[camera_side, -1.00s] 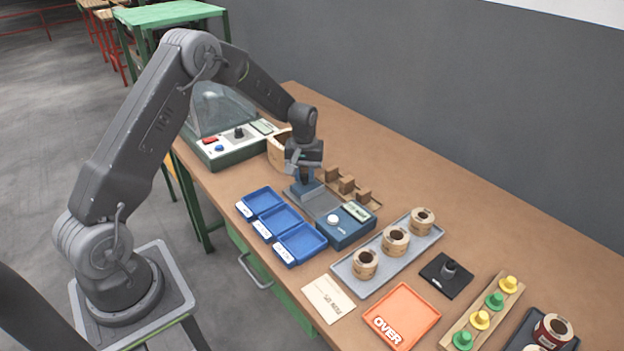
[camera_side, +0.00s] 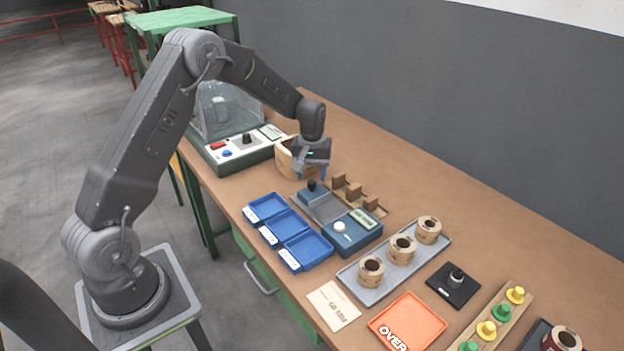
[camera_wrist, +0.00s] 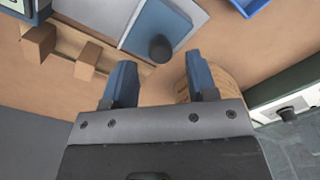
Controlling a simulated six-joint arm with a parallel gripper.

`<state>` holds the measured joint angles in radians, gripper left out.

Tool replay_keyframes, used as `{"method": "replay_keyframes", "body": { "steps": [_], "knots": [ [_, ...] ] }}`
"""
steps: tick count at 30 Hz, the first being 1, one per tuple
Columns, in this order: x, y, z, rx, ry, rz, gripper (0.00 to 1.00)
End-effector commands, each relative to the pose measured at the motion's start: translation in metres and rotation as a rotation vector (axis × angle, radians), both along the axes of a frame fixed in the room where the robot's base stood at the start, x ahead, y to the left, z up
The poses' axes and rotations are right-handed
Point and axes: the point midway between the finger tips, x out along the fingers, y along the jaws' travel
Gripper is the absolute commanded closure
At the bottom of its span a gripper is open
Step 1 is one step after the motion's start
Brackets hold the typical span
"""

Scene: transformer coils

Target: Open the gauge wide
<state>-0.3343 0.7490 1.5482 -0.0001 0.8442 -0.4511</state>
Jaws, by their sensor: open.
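The gauge is a blue unit (camera_side: 352,233) with a white knob and a small display. A grey bed (camera_side: 327,209) runs from it to a blue sliding block (camera_side: 308,196) at its far end, apart from the unit. A black knob (camera_side: 311,186) stands upright on the block. It also shows in the wrist view (camera_wrist: 161,48), just beyond the fingertips. My gripper (camera_side: 311,172) is open and empty, a little above and behind the black knob and apart from it. Its two blue fingers (camera_wrist: 160,80) are spread in the wrist view.
A round wooden-coloured container (camera_side: 287,158) stands close behind my gripper. Small brown blocks (camera_side: 354,191) stand on a strip beside the gauge. Blue trays (camera_side: 283,228) lie at its left. A grey tray (camera_side: 385,275) holds three coils.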

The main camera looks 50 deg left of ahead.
Motion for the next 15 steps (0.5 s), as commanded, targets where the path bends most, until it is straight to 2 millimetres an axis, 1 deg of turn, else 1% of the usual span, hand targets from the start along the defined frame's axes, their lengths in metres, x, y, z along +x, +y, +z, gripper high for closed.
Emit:
{"method": "replay_keyframes", "body": {
  "steps": [1, 3, 9, 12, 15],
  "knots": [
    [0.001, 0.0, 0.013, 0.001, -0.006, 0.0, 0.47],
    [0.001, 0.0, 0.03, 0.002, -0.006, 0.0, 0.47],
    [0.001, 0.0, 0.073, 0.001, -0.006, 0.0, 0.47],
    [0.0, 0.0, 0.09, 0.001, -0.004, 0.0, 0.47],
    [0.0, 0.0, 0.102, 0.001, -0.002, 0.0, 0.47]
  ]
}}
